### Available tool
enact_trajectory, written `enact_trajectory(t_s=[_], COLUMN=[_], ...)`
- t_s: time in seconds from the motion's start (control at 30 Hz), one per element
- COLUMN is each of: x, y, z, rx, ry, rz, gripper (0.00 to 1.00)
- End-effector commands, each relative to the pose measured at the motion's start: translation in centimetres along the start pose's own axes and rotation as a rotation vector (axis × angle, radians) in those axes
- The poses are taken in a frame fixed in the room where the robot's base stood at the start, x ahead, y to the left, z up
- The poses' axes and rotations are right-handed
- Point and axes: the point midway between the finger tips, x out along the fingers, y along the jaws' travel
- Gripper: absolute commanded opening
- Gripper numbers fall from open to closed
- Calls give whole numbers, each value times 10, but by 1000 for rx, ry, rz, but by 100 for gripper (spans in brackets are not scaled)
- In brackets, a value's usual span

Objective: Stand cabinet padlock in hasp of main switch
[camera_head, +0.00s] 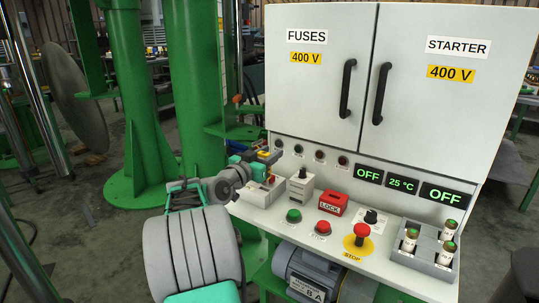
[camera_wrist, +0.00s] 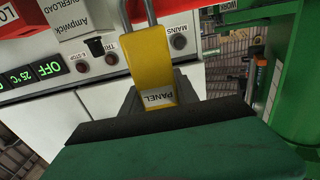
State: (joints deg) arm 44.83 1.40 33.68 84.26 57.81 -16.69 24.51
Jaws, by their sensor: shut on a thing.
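A yellow padlock (camera_wrist: 148,62) with a "PANEL" label and a grey metal shackle is held in my gripper (camera_wrist: 160,100). In the wrist view its shackle points to the top edge, where its end is cut off. In the head view my gripper (camera_head: 252,163) is over the white switch unit (camera_head: 258,197) at the panel's left end. Small yellow and red parts show at the fingers there; I cannot tell padlock from switch among them. The hasp is not clearly visible, nor whether the shackle touches it. A red part (camera_wrist: 240,8) crosses the top of the wrist view.
Right of the switch unit stand a white overload box (camera_head: 300,186) and a red LOCK box (camera_head: 333,204). Push buttons and a red stop knob (camera_head: 361,233) stand on the ledge. A grey fuse holder (camera_head: 427,247) is at the right. Green columns (camera_head: 190,90) rise behind my arm.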

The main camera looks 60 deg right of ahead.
Motion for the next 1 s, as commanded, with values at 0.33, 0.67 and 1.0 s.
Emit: enact_trajectory(t_s=[0.33, 0.67, 1.0], x=[0, 0, 0], y=[0, 0, 0], z=[0, 0, 10], rx=[2, 1, 1], ry=[1, 1, 1], rz=[0, 0, 0], gripper=[0, 0, 0])
